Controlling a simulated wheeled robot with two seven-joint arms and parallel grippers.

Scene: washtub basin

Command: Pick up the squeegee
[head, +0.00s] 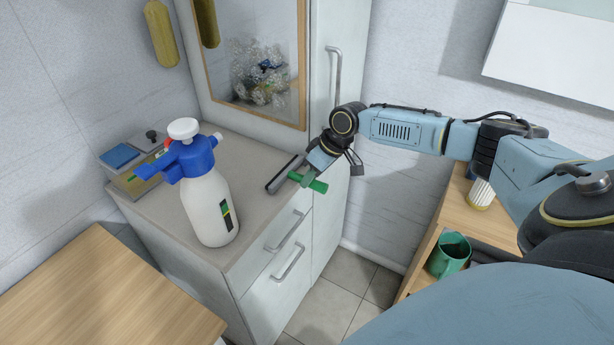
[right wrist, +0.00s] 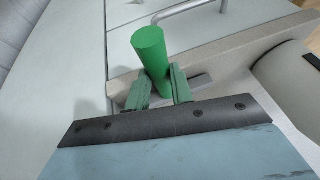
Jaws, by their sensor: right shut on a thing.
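The squeegee has a green handle (head: 315,185) and a dark bar-shaped head (head: 285,174). It is at the right part of the cabinet top, with the handle pointing out over the front edge. My right gripper (head: 307,177) is shut on the handle near the head. In the right wrist view, the green handle (right wrist: 150,50) rises between the two fingers of my right gripper (right wrist: 160,88), and part of the grey head shows behind them. I cannot tell whether the squeegee touches the cabinet top. My left gripper is not in view.
A white and blue spray bottle (head: 208,200) stands on the cabinet top (head: 250,168), left of the squeegee. A box with a blue item (head: 120,156) is at the back left. A tall cabinet (head: 337,110) rises behind. A green mug (head: 450,254) sits on the right shelf.

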